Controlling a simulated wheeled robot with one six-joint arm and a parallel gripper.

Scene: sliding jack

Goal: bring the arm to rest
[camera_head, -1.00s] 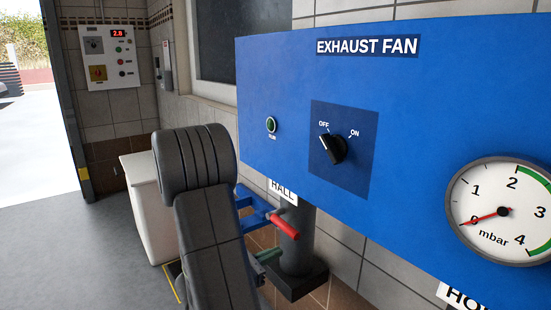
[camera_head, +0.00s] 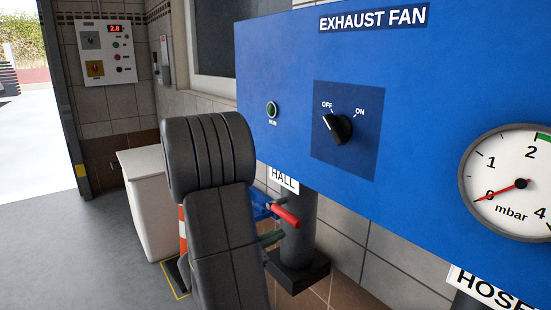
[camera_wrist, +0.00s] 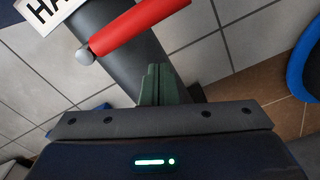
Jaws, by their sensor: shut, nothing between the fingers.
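My gripper (camera_wrist: 158,84) shows in the wrist view as two dark green fingers pressed together, with nothing between them. They point at the dark grey pipe (camera_wrist: 120,45), below a red handle (camera_wrist: 140,28) on a silver pivot. The fingers look apart from the handle. In the head view my dark grey arm stands in front and hides most of the gripper. The same red handle (camera_head: 286,216) sticks out at the pipe (camera_head: 300,235) under the HALL label (camera_head: 284,180).
A blue EXHAUST FAN panel (camera_head: 270,60) fills the right, with its knob (camera_head: 337,128) towards OFF and a gauge (camera_head: 515,205) near 0. Floor at left (camera_head: 95,260) is clear.

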